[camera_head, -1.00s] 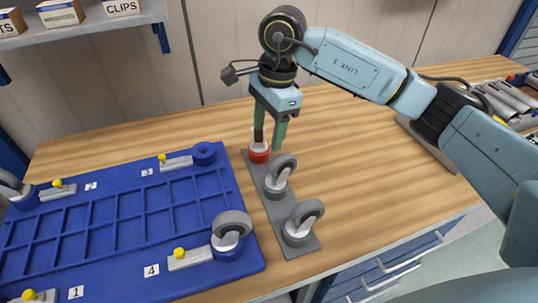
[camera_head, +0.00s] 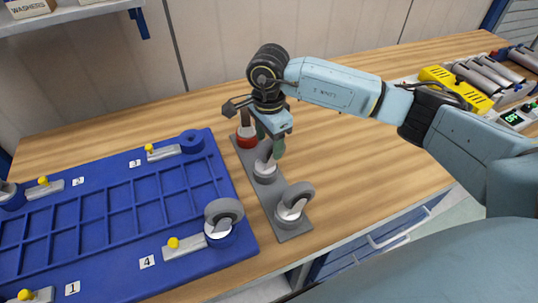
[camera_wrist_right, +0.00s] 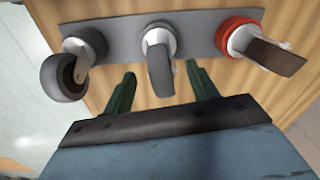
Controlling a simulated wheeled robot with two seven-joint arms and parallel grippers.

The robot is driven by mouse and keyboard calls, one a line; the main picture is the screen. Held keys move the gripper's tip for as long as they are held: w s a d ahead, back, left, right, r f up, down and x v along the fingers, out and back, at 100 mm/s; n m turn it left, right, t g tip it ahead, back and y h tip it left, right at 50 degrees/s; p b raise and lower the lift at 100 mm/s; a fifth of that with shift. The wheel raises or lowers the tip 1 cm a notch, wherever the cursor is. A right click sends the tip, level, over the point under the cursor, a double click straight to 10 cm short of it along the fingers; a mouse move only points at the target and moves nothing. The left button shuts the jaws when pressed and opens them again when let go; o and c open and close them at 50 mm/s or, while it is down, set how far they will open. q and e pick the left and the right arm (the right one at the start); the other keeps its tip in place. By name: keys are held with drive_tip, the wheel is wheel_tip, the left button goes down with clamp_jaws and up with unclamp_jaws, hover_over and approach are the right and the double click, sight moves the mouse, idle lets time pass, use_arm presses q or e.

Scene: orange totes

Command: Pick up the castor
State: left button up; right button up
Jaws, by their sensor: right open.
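Three castors stand in a row on a grey strip (camera_head: 245,163). The far one (camera_head: 246,138) has a red base; the middle castor (camera_head: 264,172) and the near castor (camera_head: 291,208) have grey bases. My right gripper (camera_head: 269,146) is open and pointed down at the middle castor, covering part of its wheel. In the right wrist view, the open fingers (camera_wrist_right: 161,73) lie on either side of the middle castor's wheel (camera_wrist_right: 160,71), with a gap on each side. The red-based castor (camera_wrist_right: 240,38) is to the right there. My left gripper is not in view.
A blue tray (camera_head: 110,284) with numbered corners lies left of the strip. One castor (camera_head: 222,218) stands at its corner 4, beside a yellow-knobbed clamp (camera_head: 173,243). A yellow device (camera_head: 452,86) and metal cylinders (camera_head: 490,75) are at the back right. Bare wood (camera_head: 360,165) lies right of the strip.

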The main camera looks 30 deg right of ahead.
drive_tip(key=shift+f, duration=0.9)
drive_tip(key=shift+c, duration=0.2)
drive_tip(key=c, duration=1.2)
drive_tip(key=shift+w+r, duration=0.1)
clamp_jaws()
wheel_tip(320, 180, up, 10)
